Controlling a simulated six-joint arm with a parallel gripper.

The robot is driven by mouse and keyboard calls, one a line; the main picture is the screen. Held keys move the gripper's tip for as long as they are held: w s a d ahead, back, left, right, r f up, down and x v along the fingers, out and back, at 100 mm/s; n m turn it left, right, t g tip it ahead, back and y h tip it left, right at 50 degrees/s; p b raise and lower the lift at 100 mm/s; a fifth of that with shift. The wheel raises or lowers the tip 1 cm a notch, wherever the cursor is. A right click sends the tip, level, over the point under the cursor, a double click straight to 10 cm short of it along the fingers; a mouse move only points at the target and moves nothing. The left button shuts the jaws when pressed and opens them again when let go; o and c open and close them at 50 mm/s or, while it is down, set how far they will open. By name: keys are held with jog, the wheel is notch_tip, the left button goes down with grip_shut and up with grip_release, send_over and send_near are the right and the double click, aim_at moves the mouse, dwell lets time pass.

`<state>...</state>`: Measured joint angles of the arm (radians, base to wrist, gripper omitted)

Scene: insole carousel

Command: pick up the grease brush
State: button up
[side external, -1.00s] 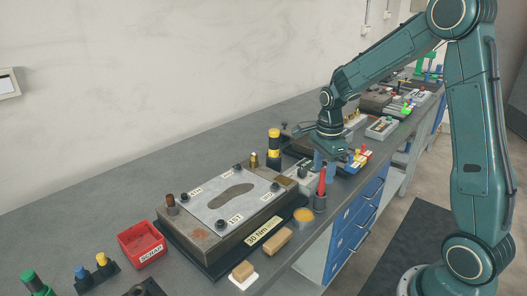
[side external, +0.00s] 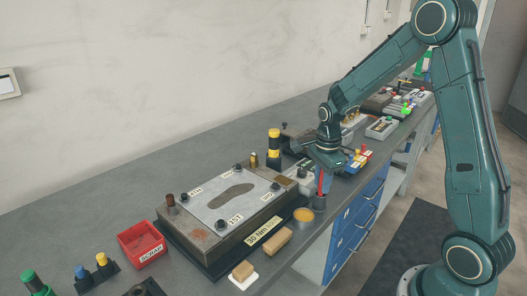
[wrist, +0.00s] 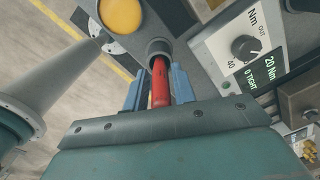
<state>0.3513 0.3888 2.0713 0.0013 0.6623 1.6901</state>
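The grease brush shows as a red handle (side external: 321,184) standing in a dark grey cup (side external: 319,203) at the bench's front edge. In the wrist view the red handle (wrist: 160,86) runs from the cup's round mouth (wrist: 158,48) up towards my gripper's body, which hides its top end. My gripper (wrist: 158,84) has its two blue fingers on either side of the handle, apart from each other. It appears open, with the handle between the fingers. In the side view my gripper (side external: 325,180) is right above the cup. The bristles are hidden in the cup.
An open pot of yellow grease (side external: 303,216) stands just left of the cup. The torque box with a dial (wrist: 244,48) is close on the other side. The insole mould (side external: 230,205), tan blocks (side external: 277,241) and a red scrap bin (side external: 142,243) stand farther left.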

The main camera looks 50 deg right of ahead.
grip_shut()
jog(key=shift+r, duration=0.1)
notch_tip(320, 180, up, 20)
dwell(0.6)
dwell(0.5)
